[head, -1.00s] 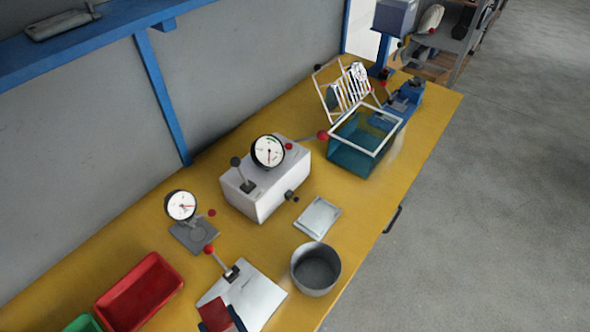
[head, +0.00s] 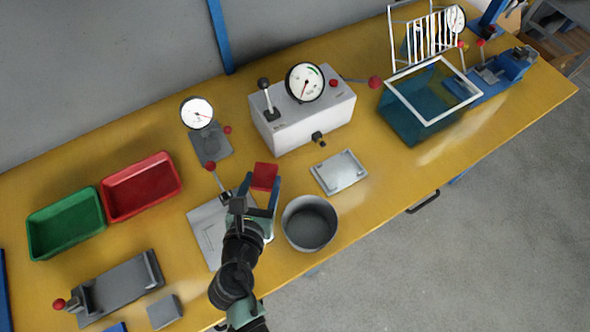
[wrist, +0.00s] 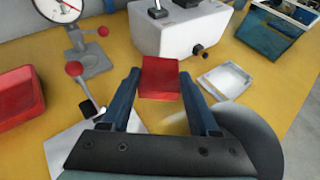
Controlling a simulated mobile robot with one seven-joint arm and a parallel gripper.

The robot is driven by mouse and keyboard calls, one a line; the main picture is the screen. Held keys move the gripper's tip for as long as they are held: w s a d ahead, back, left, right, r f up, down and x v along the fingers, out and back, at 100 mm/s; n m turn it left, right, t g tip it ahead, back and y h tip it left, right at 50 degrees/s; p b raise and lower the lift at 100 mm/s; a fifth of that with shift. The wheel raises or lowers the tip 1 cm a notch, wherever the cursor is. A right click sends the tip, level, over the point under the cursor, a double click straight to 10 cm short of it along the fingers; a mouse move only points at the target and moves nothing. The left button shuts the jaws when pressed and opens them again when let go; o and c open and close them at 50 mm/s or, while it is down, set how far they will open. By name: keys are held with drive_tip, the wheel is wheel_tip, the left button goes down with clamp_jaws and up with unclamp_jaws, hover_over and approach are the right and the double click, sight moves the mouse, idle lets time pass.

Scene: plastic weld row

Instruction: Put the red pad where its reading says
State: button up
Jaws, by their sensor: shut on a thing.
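My gripper (head: 263,184) is shut on the red pad (head: 264,172) and holds it out ahead of the wrist. In the wrist view the pad (wrist: 160,78) sits between the two blue fingers. A white box (head: 300,118) with a round dial (head: 305,82), a lever and a black front knob stands beyond the pad. A smaller dial gauge (head: 197,112) on a grey stand is to its left. Its red needle shows in the wrist view (wrist: 60,8), but its figures are too small to read. A red tray (head: 176,182) and a green tray (head: 32,235) lie at left.
A shallow white tray (head: 340,172) and a grey round pot (head: 310,222) are right of the gripper. A pale plate with a red-knobbed lever (head: 204,230) lies left of the arm. A teal bin (head: 405,122) and white rack (head: 428,40) stand at far right. A grey fixture (head: 120,285) lies lower left.

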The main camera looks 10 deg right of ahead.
sight(266, 170)
drive_tip(key=shift+m+h, duration=0.5)
drive_tip(key=shift+h, duration=0.2)
drive_tip(key=w, duration=0.1)
drive_tip(key=w+d, duration=0.1)
drive_tip(key=w+b, duration=0.1)
drive_tip(key=shift+w+d+r, duration=0.15)
drive_tip(key=shift+w+r, duration=0.2)
drive_tip(key=shift+r, duration=0.05)
wheel_tip(266, 170, down, 10)
drive_tip(key=b, duration=0.3)
drive_tip(key=shift+w+r, duration=0.1)
drive_tip(key=shift+r, duration=0.05)
drive_tip(key=o, duration=1.4)
